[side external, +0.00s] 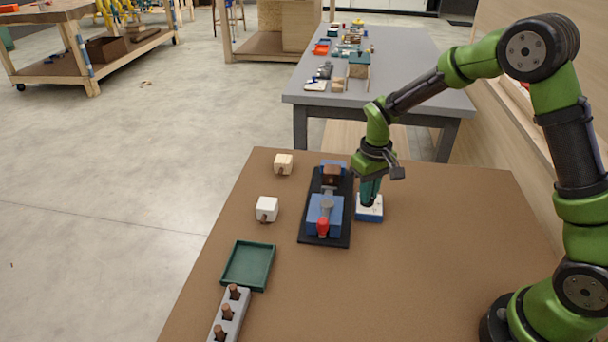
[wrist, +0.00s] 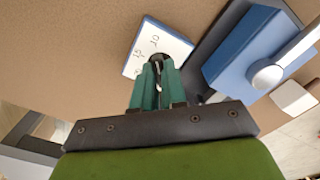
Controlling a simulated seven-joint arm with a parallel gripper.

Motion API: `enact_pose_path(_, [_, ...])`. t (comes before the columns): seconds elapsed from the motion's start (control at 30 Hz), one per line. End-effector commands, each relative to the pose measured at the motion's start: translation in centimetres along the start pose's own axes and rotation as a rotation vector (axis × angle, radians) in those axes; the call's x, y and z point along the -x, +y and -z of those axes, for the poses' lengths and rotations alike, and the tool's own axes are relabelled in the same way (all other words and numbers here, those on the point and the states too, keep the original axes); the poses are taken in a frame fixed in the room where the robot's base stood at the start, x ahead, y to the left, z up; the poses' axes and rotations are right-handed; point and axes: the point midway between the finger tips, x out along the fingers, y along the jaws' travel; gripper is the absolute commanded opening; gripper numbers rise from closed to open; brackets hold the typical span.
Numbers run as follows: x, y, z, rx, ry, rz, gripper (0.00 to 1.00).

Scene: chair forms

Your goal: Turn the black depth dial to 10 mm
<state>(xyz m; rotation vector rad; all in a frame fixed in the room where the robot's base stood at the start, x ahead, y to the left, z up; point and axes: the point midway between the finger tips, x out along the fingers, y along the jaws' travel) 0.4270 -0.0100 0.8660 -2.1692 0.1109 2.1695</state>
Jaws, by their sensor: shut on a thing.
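The dial's white-faced blue block (side external: 372,215) sits on the brown table, right of the clamp fixture. In the wrist view its white face (wrist: 146,50) carries small printed marks, tilted and too small to read surely. The black depth dial (wrist: 157,59) shows only as a dark piece at my fingertips; its pointer is hidden. My gripper (side external: 369,201) points down onto the block. Its teal fingers also show in the wrist view (wrist: 156,68), shut on the dial.
A blue clamp fixture with a red-tipped lever (side external: 323,227) stands on a black base (side external: 340,236), close left of the block. Two pale blocks (side external: 266,209), a green tray (side external: 248,283) and a grey peg holder (side external: 224,327) lie farther left. The table's right part is clear.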

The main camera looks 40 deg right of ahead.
Motion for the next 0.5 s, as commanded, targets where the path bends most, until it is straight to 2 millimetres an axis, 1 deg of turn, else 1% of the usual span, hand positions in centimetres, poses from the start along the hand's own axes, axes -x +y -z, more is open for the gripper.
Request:
enact_pose_path(0.03, [-0.02,-0.03,0.09,-0.003,0.003,0.001,0.00])
enact_pose_path(0.07, [-0.02,-0.03,0.09,-0.003,0.003,0.001,0.15])
enact_pose_path(0.2, [-0.02,-0.02,0.07,-0.002,0.002,0.001,0.36])
enact_pose_path(0.23, [-0.02,-0.02,0.06,-0.002,0.002,0.001,0.37])
enact_pose_path(0.5, [0.10,-0.01,0.04,-0.001,0.001,0.001,0.37])
